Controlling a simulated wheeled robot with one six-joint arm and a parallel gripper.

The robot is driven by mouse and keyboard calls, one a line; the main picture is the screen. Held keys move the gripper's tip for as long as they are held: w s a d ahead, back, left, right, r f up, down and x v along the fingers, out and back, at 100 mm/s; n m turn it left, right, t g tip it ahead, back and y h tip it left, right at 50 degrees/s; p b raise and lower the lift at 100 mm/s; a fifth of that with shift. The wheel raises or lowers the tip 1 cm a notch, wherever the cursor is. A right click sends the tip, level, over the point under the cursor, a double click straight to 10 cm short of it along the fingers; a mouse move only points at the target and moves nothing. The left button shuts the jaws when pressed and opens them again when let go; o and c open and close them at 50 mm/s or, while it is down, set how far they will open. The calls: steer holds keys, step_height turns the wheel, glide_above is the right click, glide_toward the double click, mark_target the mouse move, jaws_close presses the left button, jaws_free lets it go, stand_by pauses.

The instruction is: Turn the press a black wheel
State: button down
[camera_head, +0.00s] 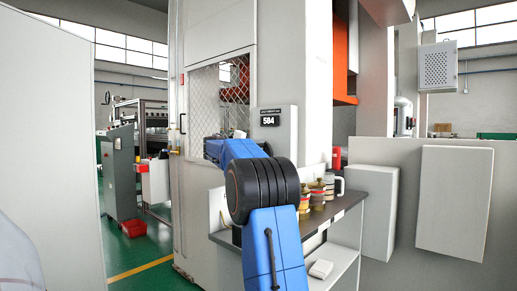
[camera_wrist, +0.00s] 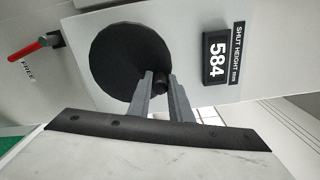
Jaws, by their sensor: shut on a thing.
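The black wheel (camera_wrist: 125,55) is a flat round disc on a light grey panel of the press (camera_wrist: 185,35) in the wrist view. A small black knob (camera_wrist: 161,80) sticks out near its lower right rim. My gripper (camera_wrist: 162,87) has its two grey fingers on either side of this knob and is shut on it. The fingers cover part of the wheel's lower right edge. In the head view my blue arm reaches to the press front (camera_head: 216,100), and the wheel and fingertips are hidden behind the arm.
A display reading 584 (camera_wrist: 216,57) sits right of the wheel, labelled shut height. A red lever (camera_wrist: 35,46) is at the upper left in the wrist view, beside a FREE label. In the head view, a shelf (camera_head: 310,222) with several jars or mugs stands right of my arm.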

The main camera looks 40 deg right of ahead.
steer(key=shift+w+r+n, duration=0.1)
steer(key=shift+w+n, duration=0.2)
steer(key=shift+n, duration=0.4)
steer(key=c, duration=1.6)
jaws_free()
steer(key=shift+w+a, duration=0.1)
steer(key=shift+s+a, duration=0.25)
steer(key=shift+a, duration=2.65)
steer(key=shift+s+a, duration=0.25)
steer(key=shift+a, duration=2.6)
steer(key=shift+s+a, duration=0.25)
steer(key=shift+a, duration=2.65)
